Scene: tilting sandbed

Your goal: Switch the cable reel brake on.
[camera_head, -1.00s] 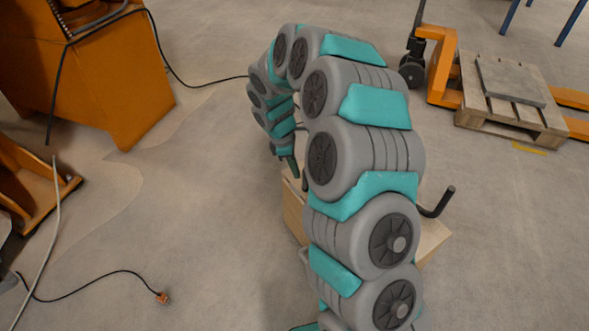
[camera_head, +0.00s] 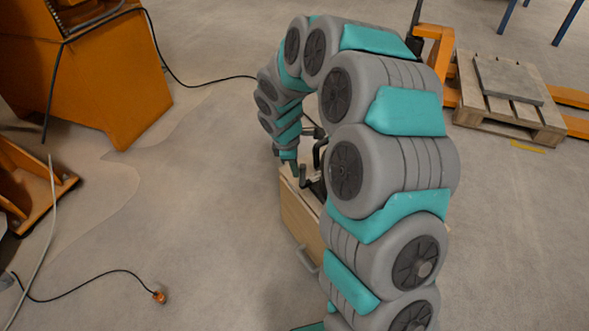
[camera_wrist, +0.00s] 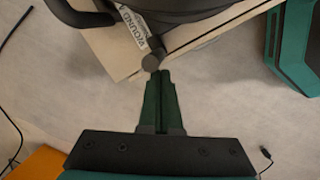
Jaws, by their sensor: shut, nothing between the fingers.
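The cable reel shows in the head view as black parts (camera_head: 318,160) on a wooden box (camera_head: 300,222), largely hidden behind my arm. In the wrist view the dark reel (camera_wrist: 180,8) fills the top, with a white label reading "WOUND" (camera_wrist: 134,27). A dark lever with a rounded end (camera_wrist: 151,62) points down beside the label; I cannot tell for certain that it is the brake. My gripper (camera_wrist: 160,76) is shut and empty, its fingertips just below the lever end; contact cannot be told. In the head view my gripper (camera_head: 292,167) hangs by the box's left side.
An orange machine (camera_head: 105,75) stands at the upper left, its black cable running toward the reel. A loose cable with an orange plug (camera_head: 159,297) lies on the floor at lower left. An orange pallet truck with a pallet (camera_head: 505,105) stands at upper right.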

